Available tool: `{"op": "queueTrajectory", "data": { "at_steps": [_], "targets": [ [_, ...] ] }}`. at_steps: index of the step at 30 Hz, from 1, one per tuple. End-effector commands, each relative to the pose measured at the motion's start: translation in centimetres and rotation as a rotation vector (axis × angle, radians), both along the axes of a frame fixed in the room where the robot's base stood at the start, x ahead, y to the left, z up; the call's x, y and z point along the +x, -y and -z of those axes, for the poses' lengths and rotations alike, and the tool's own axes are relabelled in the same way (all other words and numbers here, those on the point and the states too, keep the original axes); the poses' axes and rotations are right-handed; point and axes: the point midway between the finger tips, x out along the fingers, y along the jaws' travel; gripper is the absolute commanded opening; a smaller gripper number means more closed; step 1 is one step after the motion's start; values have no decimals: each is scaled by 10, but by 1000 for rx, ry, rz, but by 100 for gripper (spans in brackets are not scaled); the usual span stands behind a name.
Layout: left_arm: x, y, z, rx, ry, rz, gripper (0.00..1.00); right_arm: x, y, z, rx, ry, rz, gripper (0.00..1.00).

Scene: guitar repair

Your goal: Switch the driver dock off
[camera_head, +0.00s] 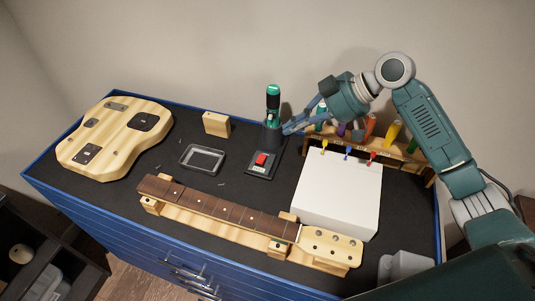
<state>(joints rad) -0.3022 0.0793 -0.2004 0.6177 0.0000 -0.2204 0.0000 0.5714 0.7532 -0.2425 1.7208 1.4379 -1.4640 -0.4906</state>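The driver dock (260,171) stands on the dark bench top near the middle in the head view. Which way the switch is set is too small to tell. My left gripper is not in view.
A guitar body (117,140) lies at left. A wooden block (217,124) and a small tray (202,159) are left of the dock. A guitar neck (220,208) lies in front. A white box (337,198) and a rack (402,152) of coloured tools stand right.

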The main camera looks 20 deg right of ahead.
Motion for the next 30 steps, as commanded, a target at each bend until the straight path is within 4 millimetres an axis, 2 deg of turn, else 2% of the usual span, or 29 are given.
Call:
{"op": "queueTrajectory", "data": {
  "at_steps": [11,16,20,30],
  "targets": [
    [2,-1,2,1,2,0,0,0,0,2,0,0,0,0],
    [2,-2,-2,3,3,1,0,3,-7,8,2,-3,-1,0],
    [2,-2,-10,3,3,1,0,8,-21,21,2,-4,-2,0],
    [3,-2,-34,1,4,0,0,31,-67,71,2,-5,-1,0]
  ]
}}
